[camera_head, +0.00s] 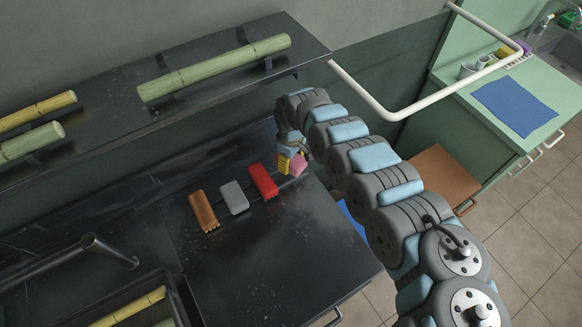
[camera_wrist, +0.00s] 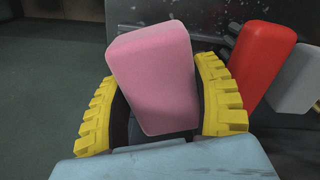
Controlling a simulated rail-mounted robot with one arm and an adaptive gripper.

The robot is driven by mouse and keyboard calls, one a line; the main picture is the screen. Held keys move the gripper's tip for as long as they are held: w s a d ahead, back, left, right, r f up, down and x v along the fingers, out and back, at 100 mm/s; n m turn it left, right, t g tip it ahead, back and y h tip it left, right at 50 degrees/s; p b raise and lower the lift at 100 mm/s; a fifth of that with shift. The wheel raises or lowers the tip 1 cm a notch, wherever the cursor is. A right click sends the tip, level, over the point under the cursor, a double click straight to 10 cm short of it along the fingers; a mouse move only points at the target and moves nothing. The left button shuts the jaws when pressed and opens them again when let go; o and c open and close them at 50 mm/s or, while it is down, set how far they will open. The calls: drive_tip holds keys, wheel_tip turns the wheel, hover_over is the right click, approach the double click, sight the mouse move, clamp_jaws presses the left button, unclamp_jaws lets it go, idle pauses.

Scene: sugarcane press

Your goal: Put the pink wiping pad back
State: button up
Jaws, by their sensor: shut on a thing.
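The pink wiping pad (camera_wrist: 154,75) is a rounded block between the two yellow ribbed fingers of my gripper (camera_wrist: 158,110) in the wrist view. My gripper is shut on it, one finger on each side. In the head view the pink pad (camera_head: 298,165) shows at the end of my arm, just right of the red pad, near the back right part of the dark counter (camera_head: 270,250). I cannot tell whether the pad touches the counter.
A red pad (camera_head: 263,181), a grey pad (camera_head: 234,197) and a brown pad (camera_head: 203,210) lie in a row on the counter. A shelf (camera_head: 110,85) with cane stalks (camera_head: 215,68) overhangs behind. A white rail (camera_head: 375,105) stands right. The counter's front is clear.

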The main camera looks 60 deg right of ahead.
drive_tip(key=shift+w+d+f, duration=0.1)
drive_tip(key=shift+w+f, duration=0.1)
drive_tip(key=shift+f, duration=0.35)
drive_tip(key=shift+f+b, duration=0.45)
drive_tip(key=shift+f, duration=1)
drive_tip(key=shift+f, duration=0.6)
drive_tip(key=o, duration=1.1)
drive_tip(key=shift+o, duration=0.2)
drive_tip(key=shift+r+p, duration=0.35)
drive_tip(key=shift+r, duration=2.3)
